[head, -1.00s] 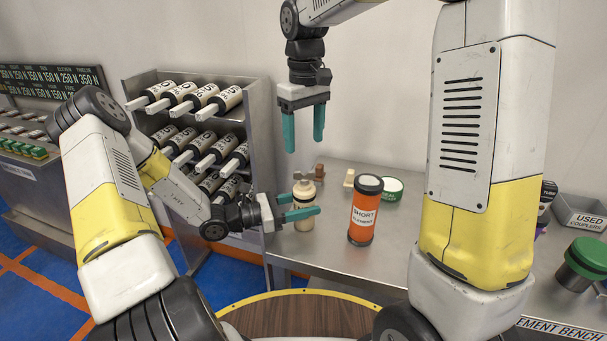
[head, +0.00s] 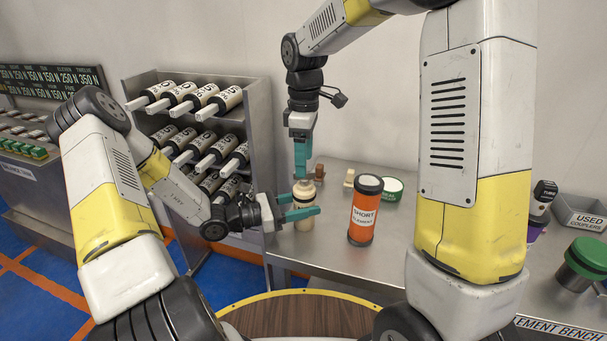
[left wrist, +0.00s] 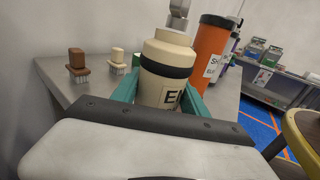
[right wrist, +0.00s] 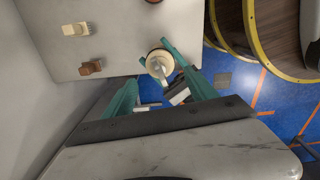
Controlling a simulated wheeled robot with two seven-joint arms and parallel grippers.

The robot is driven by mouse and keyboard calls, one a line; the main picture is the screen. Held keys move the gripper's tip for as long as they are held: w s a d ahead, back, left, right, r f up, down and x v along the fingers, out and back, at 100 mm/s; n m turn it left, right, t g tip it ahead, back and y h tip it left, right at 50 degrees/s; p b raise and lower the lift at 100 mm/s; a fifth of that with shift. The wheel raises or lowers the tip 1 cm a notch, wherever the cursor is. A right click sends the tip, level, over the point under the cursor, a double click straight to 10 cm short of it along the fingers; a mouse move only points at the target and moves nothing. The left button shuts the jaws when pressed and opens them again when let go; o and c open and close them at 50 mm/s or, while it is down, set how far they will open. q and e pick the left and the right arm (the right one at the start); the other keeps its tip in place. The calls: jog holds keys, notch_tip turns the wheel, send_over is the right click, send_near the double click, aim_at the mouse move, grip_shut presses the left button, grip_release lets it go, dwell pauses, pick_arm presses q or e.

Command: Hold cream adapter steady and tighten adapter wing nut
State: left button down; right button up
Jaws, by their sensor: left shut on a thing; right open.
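The cream adapter (head: 303,207) stands upright at the bench's left edge. It has a black band and a label in the left wrist view (left wrist: 168,58). My left gripper (head: 304,214) is shut around its body from the left. The metal wing nut (left wrist: 180,10) sits on top of the adapter. My right gripper (head: 301,178) points straight down over the adapter. It is open, its fingers (right wrist: 161,75) on either side of the wing nut. Contact with the nut cannot be told.
An orange "SHORT" element (head: 365,212) stands just right of the adapter. A rack of cylinders (head: 258,105) stands to the left.

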jog(key=shift+f, duration=1.7)
grip_shut()
dwell(0.3)
